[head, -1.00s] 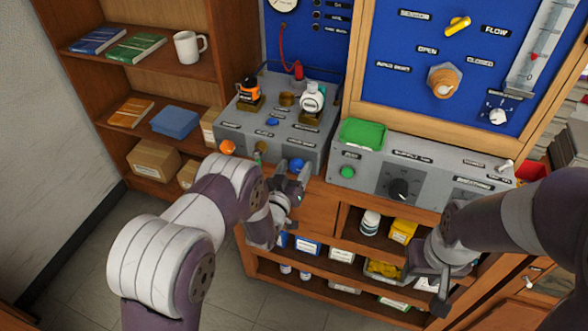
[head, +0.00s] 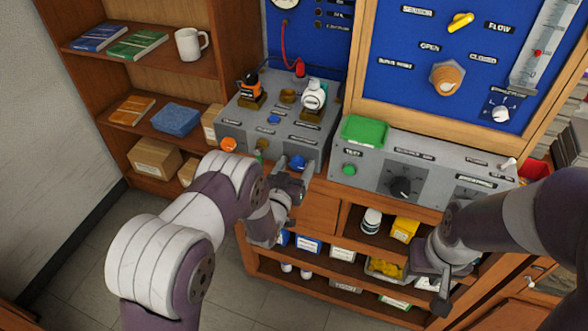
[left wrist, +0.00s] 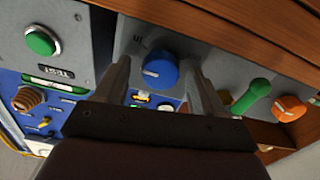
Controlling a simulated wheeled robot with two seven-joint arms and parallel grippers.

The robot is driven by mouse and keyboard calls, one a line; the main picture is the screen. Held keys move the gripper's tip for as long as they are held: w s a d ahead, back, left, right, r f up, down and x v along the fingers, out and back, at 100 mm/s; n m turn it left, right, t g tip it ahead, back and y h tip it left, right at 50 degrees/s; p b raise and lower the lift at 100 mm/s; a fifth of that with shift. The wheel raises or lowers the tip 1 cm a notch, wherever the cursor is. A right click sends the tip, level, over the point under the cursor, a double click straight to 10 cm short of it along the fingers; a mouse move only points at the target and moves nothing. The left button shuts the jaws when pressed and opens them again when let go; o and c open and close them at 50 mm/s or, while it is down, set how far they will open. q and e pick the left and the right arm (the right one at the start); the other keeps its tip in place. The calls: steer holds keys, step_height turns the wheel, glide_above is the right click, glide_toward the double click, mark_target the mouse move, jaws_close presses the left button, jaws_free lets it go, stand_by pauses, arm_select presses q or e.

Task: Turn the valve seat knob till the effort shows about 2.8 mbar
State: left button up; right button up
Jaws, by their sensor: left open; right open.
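A round blue knob (head: 297,163) is on the front face of the grey bench unit (head: 318,150). In the left wrist view the blue knob (left wrist: 160,70) has a pale pointer line and sits between my fingers, with a visible gap on each side. Its label is mostly hidden, so I cannot confirm that it is the valve seat knob. My left gripper (head: 296,172) is open around or just in front of this knob. My right gripper (head: 440,288) is open and empty, low in front of the shelves. I cannot read any effort value.
An orange knob (head: 229,145) is further left on the same unit. A second grey panel (head: 430,176) with a green button (head: 349,169) and black dial (head: 401,187) stands to the right. Shelves with bottles and boxes are below. The blue board (head: 420,40) rises behind.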

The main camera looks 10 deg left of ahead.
arm_select(q)
steer(key=b+v, duration=0.1)
steer(key=v, duration=1.1)
steer(key=shift+s, duration=0.35)
steer(key=s+f+g+y, duration=0.2)
steer(key=s+f+g, duration=0.1)
steer(key=f+g, duration=0.5)
steer(key=s+a+g+y, duration=0.1)
steer(key=s+a+g, duration=0.2)
steer(key=s+g, duration=0.3)
steer(key=s+a+r+g, duration=0.1)
steer(key=s+r, duration=0.2)
steer(key=r, duration=0.4)
steer(key=s+a+r+g+p, duration=0.1)
steer(key=s+r, duration=0.3)
steer(key=r, duration=0.4)
steer(key=shift+a+r+n+y, duration=0.15)
steer(key=shift+a+n+y, duration=0.15)
steer(key=shift+a+y, duration=0.15)
